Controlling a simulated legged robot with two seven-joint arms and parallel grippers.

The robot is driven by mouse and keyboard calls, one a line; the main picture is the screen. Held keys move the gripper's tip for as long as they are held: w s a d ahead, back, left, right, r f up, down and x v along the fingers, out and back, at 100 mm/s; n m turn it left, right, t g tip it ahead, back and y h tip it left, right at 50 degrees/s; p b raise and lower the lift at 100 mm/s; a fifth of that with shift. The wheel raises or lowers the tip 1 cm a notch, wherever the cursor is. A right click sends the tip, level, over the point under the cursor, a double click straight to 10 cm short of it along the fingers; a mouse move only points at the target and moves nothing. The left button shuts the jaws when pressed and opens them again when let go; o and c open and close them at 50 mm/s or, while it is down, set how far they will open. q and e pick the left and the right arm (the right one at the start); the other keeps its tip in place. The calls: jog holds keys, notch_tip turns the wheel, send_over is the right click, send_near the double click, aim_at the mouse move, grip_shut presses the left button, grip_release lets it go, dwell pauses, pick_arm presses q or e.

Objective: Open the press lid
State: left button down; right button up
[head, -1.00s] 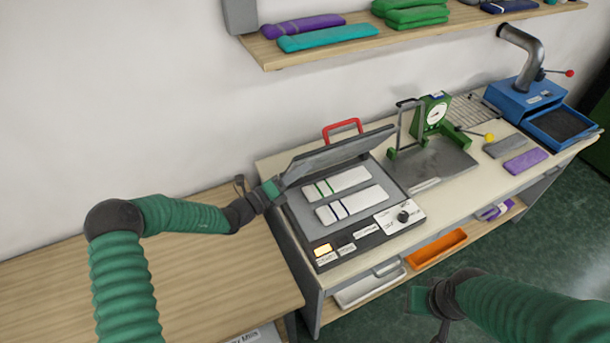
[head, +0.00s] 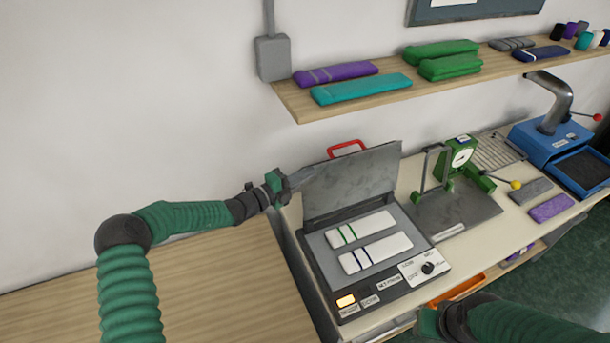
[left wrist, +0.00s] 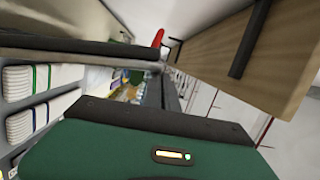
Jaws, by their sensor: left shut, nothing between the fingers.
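The press (head: 318,268) stands on the bench with its grey lid (head: 352,184) raised steeply, close to upright. The red handle (head: 347,148) shows above the lid's top edge. Two white folded knit pieces, one with green stripes (head: 368,229) and one with blue stripes (head: 375,252), lie on the bed. My left gripper (head: 303,178) is shut and empty, at the lid's left edge; I cannot tell if it touches. In the left wrist view the lid (left wrist: 60,46) shows edge-on.
A wall shelf (head: 400,92) with folded knits is above. The wooden table (head: 200,285) at left is clear.

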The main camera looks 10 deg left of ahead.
pick_arm(q)
jog(key=shift+w+r, duration=0.15)
pick_arm(e)
jog(key=shift+d, duration=0.35)
